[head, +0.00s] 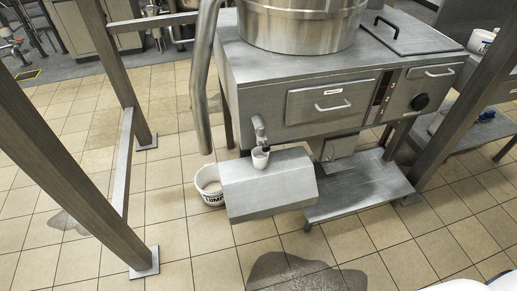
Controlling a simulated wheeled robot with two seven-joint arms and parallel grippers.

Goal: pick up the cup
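The cup (260,158) is small and pale. It appears upright at the back edge of a grey metal box-like ledge (270,186), just below a metal spout (259,128) on the front of the mixer cabinet. A small dark part shows right beside the cup's rim. Neither of my grippers is in view. No gripper is near the cup.
A white bucket (208,184) with dark lettering stands on the floor left of the ledge. A low metal platform (358,186) is on the right. Thick metal posts (62,150) frame the left side. Dark wet patches (300,274) mark the tiled floor.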

